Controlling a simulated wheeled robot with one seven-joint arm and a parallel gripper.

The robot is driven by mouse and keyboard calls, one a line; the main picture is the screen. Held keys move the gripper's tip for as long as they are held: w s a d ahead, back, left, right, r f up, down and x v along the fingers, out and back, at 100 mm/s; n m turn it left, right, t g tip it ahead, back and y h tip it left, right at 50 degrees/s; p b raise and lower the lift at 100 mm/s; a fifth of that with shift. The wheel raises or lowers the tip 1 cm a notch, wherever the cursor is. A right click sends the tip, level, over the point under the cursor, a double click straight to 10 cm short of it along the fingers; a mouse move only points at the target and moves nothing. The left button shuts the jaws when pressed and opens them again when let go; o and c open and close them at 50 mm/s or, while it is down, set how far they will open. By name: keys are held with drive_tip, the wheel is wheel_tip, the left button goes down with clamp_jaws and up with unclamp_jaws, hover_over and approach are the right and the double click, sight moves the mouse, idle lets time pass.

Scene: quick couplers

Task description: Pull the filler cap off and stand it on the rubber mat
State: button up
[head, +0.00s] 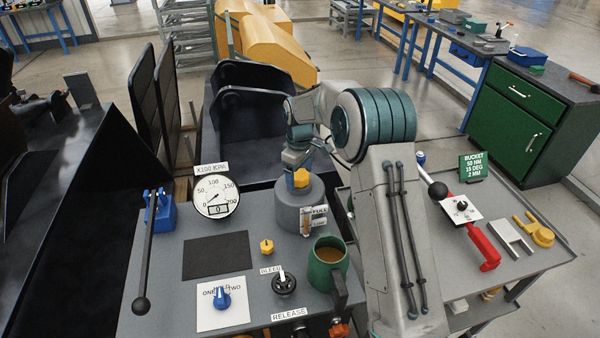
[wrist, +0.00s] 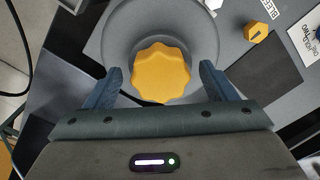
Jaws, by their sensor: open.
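The yellow filler cap (wrist: 160,74) has a lobed edge and sits on top of the grey round tank. It also shows in the head view (head: 301,178), just under my wrist. My gripper (wrist: 160,76) is open, with one blue finger on each side of the cap and a gap visible on both sides. The head view hides the fingers' exact height against the cap. The black rubber mat (head: 215,256) lies flat and bare on the grey bench, left of the tank, and shows at the right in the wrist view (wrist: 266,78).
The grey tank (head: 300,212) carries a level gauge marked FULL. A small yellow knob (head: 267,246) stands between mat and tank. A green jug (head: 327,264), a black bleed knob (head: 285,283), a pressure dial (head: 216,196) and a black-handled lever (head: 147,250) stand around.

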sight(300, 174)
drive_tip(key=c, duration=1.2)
drive_tip(key=shift+o, duration=0.2)
drive_tip(key=shift+r, duration=0.1)
drive_tip(key=shift+r, duration=0.1)
drive_tip(key=shift+r+p, duration=0.95)
drive_tip(key=shift+r, duration=0.45)
drive_tip(key=shift+r, duration=0.1)
drive_tip(key=shift+r+p, duration=1.3)
drive_tip(key=shift+r, duration=0.7)
